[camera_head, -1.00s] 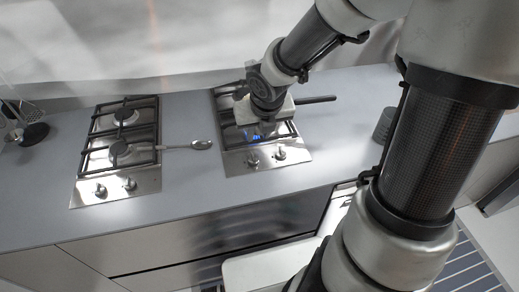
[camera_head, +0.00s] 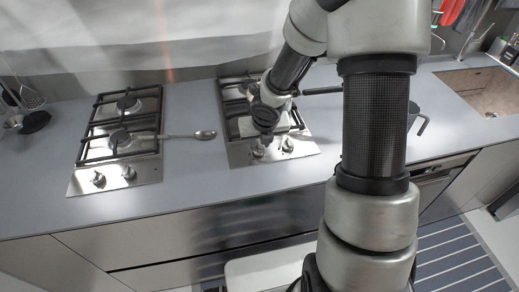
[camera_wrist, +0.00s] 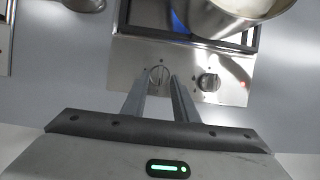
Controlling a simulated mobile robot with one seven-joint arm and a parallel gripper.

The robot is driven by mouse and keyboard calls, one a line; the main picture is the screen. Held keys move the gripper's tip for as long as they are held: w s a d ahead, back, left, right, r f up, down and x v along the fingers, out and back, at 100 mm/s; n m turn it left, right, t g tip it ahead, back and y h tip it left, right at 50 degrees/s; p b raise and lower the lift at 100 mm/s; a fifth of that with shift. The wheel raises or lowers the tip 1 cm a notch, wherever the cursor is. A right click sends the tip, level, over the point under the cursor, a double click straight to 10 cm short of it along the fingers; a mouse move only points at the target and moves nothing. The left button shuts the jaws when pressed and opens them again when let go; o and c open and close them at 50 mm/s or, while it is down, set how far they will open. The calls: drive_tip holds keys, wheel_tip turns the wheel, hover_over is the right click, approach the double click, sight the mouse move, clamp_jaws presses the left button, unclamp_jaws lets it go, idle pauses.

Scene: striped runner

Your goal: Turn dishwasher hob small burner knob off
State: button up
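The right hob (camera_head: 240,153) is a steel panel with two round knobs at its front. In the wrist view, the left knob (camera_wrist: 158,74) is between my fingertips and partly hidden by them; the right knob (camera_wrist: 209,82) stands clear beside a small red light. My gripper (camera_wrist: 160,80) has its two fingers apart, one on each side of the left knob; I cannot tell whether they touch it. In the head view, my wrist hides part of the right hob, and the right knob (camera_head: 287,145) shows just right of my gripper.
A pan (camera_wrist: 235,12) sits on the hob just behind the knobs; its dark handle (camera_head: 322,91) points right. A second hob (camera_head: 115,178) stands to the left, with a spoon (camera_head: 190,135) reaching from it onto the counter. A sink (camera_head: 485,95) is at the far right. The front counter is clear.

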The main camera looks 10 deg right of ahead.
drive_tip(key=shift+x, duration=0.8)
